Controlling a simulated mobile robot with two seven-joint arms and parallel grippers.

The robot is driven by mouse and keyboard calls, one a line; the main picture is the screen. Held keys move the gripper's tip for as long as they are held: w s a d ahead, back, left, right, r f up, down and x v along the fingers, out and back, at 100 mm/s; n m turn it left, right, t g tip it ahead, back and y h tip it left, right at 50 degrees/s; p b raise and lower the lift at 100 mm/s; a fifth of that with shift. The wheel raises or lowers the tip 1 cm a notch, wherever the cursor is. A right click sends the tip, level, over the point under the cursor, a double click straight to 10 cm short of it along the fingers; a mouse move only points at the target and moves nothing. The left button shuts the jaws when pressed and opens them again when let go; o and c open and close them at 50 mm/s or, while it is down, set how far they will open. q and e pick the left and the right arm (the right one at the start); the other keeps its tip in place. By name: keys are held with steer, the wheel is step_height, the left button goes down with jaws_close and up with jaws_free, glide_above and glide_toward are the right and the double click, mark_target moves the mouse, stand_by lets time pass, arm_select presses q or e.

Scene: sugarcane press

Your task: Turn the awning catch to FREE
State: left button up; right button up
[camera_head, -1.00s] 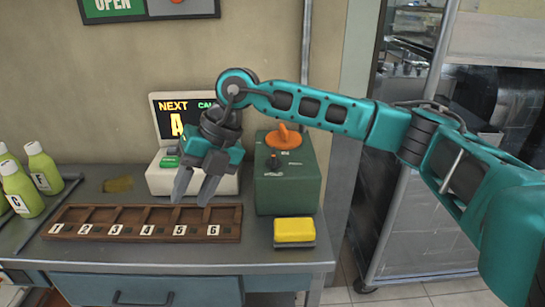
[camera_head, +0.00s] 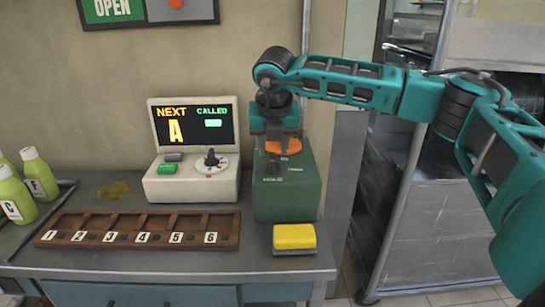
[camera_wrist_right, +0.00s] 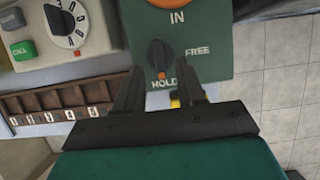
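The awning catch is a small black knob (camera_head: 273,166) on the sloped face of a green box (camera_head: 288,198). In the wrist view the knob (camera_wrist_right: 160,56) has an orange mark at its end towards the HOLD label (camera_wrist_right: 164,84); the FREE label (camera_wrist_right: 198,51) is to its right. My left gripper is not in view.
A white console (camera_head: 192,183) with a dial, green button and NEXT/CALLED screen (camera_head: 193,124) stands left of the box. A numbered wooden tray (camera_head: 140,230) and a yellow sponge (camera_head: 294,237) lie in front. Green bottles (camera_head: 40,176) stand at the far left.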

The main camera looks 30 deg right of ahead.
mark_target(273, 157)
steer(key=shift+x, duration=1.95)
steer(key=shift+c, duration=0.3)
jaws_close()
